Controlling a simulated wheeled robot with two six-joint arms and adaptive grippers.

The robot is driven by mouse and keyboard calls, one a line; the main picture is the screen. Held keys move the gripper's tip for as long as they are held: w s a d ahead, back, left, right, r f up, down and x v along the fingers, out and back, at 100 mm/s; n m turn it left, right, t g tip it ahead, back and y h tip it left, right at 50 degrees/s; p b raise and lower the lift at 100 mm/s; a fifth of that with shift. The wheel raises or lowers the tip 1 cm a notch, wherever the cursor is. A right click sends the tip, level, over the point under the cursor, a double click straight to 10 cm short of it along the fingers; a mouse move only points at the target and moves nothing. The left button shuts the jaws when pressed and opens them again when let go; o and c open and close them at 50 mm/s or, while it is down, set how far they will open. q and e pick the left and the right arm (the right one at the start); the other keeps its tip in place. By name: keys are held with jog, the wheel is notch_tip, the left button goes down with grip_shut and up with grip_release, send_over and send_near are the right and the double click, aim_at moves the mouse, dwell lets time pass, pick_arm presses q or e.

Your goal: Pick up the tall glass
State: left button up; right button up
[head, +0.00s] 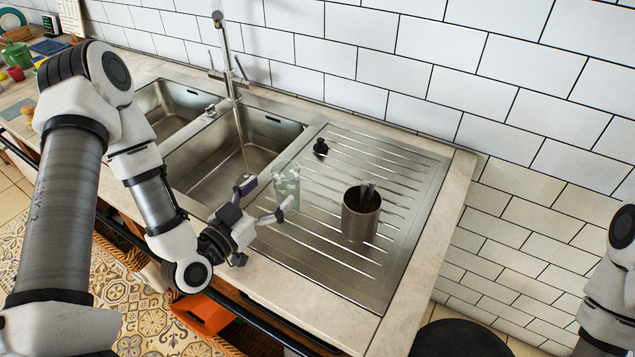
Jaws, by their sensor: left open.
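A tall clear glass (287,184) stands upright on the ribbed steel drainboard, just right of the sink basin. My left gripper (268,198) is at the glass, with its fingers open and pointing toward it. One fingertip shows at the left of the glass and the other in front of it, low down. I cannot tell whether either finger touches the glass. My right gripper is not in view; only part of my right arm shows at the right edge.
A metal utensil cup (360,218) stands on the drainboard (335,277) right of the glass. A small black stopper (320,148) lies behind. The faucet (228,60) rises at the back of the sink (240,150). The tiled wall bounds the rear.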

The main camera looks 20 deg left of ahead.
aim_at(276, 181)
pick_arm(q)
jog(key=b, duration=0.4)
jog(key=shift+w+a+f, duration=0.1)
jog(key=shift+w, duration=0.05)
jog(key=shift+w+b, duration=0.35)
jog(key=shift+b, duration=0.05)
jog(key=x, duration=0.1)
jog(key=p+x, duration=0.1)
jog(key=x, duration=0.3)
jog(key=shift+a+r, duration=0.2)
jog(key=shift+r, duration=0.15)
jog(key=shift+w+d+f, duration=0.1)
jog(key=shift+w, duration=0.3)
grip_shut()
